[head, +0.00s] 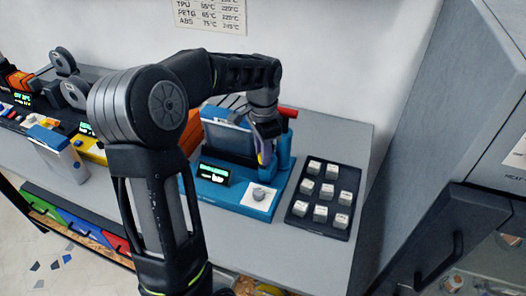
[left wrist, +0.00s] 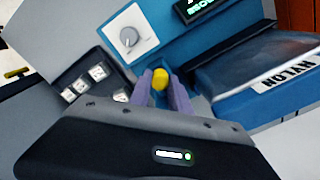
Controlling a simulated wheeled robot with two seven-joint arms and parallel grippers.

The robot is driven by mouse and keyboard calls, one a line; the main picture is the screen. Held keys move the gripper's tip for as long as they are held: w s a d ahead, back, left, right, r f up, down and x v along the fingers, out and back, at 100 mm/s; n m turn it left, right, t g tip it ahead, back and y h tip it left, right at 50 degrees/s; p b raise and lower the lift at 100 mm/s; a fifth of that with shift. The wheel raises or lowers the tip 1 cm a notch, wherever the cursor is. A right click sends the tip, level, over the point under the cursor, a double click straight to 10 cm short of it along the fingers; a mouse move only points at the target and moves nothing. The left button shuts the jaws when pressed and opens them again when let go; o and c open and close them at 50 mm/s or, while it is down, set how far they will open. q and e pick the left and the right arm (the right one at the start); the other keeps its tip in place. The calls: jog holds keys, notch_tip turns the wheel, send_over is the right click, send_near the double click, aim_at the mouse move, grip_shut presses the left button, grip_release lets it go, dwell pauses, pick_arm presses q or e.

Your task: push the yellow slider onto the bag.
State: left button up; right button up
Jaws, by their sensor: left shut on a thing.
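The yellow slider (left wrist: 160,77) shows as a small rounded yellow piece between the two purple fingertips of my left gripper (left wrist: 161,90) in the left wrist view. The gripper is shut on it. The bag (left wrist: 258,80) is grey, with a white label reading NYLON, and lies at the blue machine to the right of the fingers, apart from them. In the head view my left gripper (head: 265,155) reaches down at the right side of the blue machine (head: 236,196), beside the grey bag (head: 226,135). The slider is mostly hidden there. My right gripper is not in view.
The machine has a lit display (head: 213,174) and a dial (head: 260,194). A red-topped blue post (head: 287,115) stands close behind my gripper. A black tray (head: 322,224) with several white cubes lies to the right. A grey cabinet (head: 430,130) stands at the far right.

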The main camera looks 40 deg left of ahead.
pick_arm(q)
grip_shut()
dwell(0.6)
jog(key=shift+a, duration=0.1)
jog(key=shift+s+a, duration=0.2)
jog(key=shift+a, duration=0.35)
jog(key=shift+s+a, duration=0.15)
jog(key=shift+a, duration=0.4)
jog(key=o, duration=0.8)
grip_release()
jog(key=shift+c, duration=0.2)
notch_tip(320, 180, up, 8)
jog(key=shift+b, duration=0.45)
